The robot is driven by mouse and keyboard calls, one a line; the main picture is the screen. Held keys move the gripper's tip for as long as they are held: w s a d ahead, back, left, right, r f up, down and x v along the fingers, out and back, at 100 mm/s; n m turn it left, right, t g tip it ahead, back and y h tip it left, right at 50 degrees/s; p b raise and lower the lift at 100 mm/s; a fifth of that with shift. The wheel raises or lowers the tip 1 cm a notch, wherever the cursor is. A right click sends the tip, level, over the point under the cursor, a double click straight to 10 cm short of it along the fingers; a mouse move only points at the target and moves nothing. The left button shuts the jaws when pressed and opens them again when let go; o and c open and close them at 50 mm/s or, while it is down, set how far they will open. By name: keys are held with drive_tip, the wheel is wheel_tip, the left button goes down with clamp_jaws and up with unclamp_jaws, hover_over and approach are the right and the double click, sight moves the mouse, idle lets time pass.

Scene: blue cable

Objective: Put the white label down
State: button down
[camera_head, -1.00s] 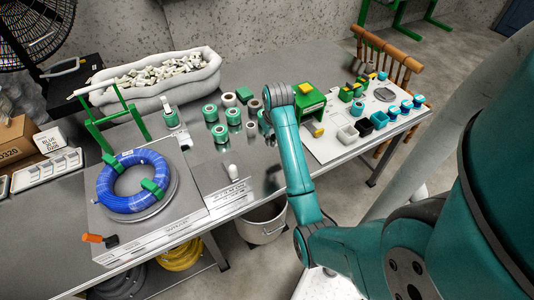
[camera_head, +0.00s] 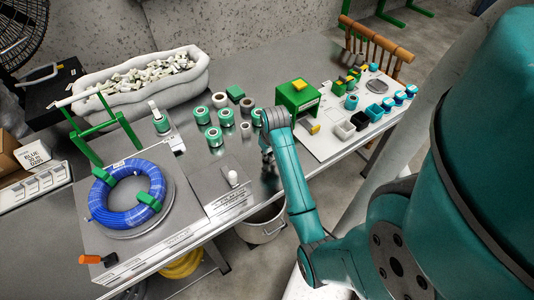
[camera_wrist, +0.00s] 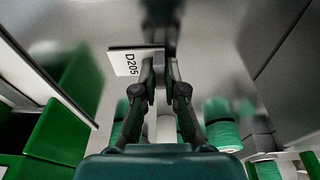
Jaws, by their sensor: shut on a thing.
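The white label (camera_wrist: 127,62), printed "D205", is in my gripper in the wrist view. It juts out to the left of the fingertips. My gripper (camera_wrist: 160,68) is shut on the label's edge. In the head view my gripper (camera_head: 268,162) hangs over the bare steel table (camera_head: 255,185) near its front edge, left of the green box (camera_head: 298,95). The label cannot be made out in the head view. Whether it touches the table cannot be told.
Several green-banded spools (camera_head: 214,137) stand just left of my gripper. A blue cable coil (camera_head: 127,193) lies on a stand at the left. A white bin (camera_head: 140,80) of small pieces is behind. A light board (camera_head: 335,150) with small boxes is at the right.

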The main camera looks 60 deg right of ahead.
sight(270, 158)
drive_tip(key=c, duration=1.2)
unclamp_jaws()
drive_tip(key=shift+f, duration=0.1)
drive_tip(key=shift+c, duration=0.2)
drive_tip(key=r, duration=0.5)
drive_tip(key=s+a+r, duration=0.1)
drive_tip(key=r, duration=0.1)
drive_tip(key=shift+r, duration=0.3)
drive_tip(key=shift+s+d, duration=0.1)
